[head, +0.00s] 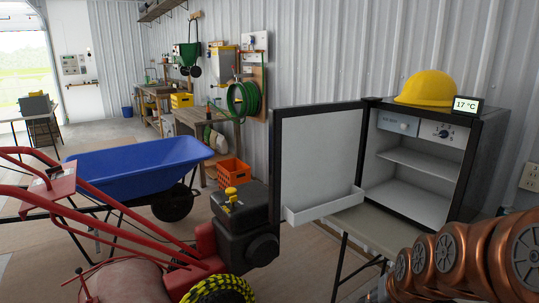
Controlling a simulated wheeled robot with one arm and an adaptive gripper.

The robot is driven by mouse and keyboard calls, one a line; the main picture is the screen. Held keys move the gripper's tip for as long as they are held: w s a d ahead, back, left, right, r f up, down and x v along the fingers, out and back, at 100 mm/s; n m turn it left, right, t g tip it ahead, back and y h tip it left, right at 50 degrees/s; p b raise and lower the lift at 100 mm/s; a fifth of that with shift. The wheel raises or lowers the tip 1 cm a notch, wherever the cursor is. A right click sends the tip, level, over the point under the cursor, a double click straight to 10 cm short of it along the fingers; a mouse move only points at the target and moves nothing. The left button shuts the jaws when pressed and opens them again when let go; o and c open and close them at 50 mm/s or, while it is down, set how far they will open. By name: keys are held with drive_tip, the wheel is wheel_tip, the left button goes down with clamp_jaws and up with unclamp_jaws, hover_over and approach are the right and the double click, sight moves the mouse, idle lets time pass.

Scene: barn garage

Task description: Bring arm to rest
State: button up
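Copper-coloured links of my arm (455,262) show at the bottom right corner, folded close to the camera. My gripper is not in view, so I cannot see whether it holds anything. The arm links appear in front of the small fridge (484,165) and the table under it. I cannot tell whether they touch anything.
The fridge door (318,150) stands wide open to the left, its shelves bare. A yellow hard hat (426,88) and a thermometer display (467,105) sit on top. A red tiller (205,245) and a blue wheelbarrow (135,162) fill the left; floor beyond is clearer.

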drive_tip(key=s+a+r+n+g+p, duration=0.1)
drive_tip(key=s+a+r+g+p, duration=0.1)
drive_tip(key=s, duration=0.6)
drive_tip(key=s+a+r+n+g+p, duration=0.1)
drive_tip(key=s+a+r+g+p, duration=0.1)
drive_tip(key=s, duration=0.7)
drive_tip(key=s+a+r+g+p, duration=0.2)
drive_tip(key=s+r+g+p, duration=0.1)
drive_tip(key=s+r, duration=0.3)
drive_tip(key=shift+s+a+n+p, duration=0.4)
drive_tip(key=shift+s+p, duration=0.15)
drive_tip(key=shift+s, duration=0.7)
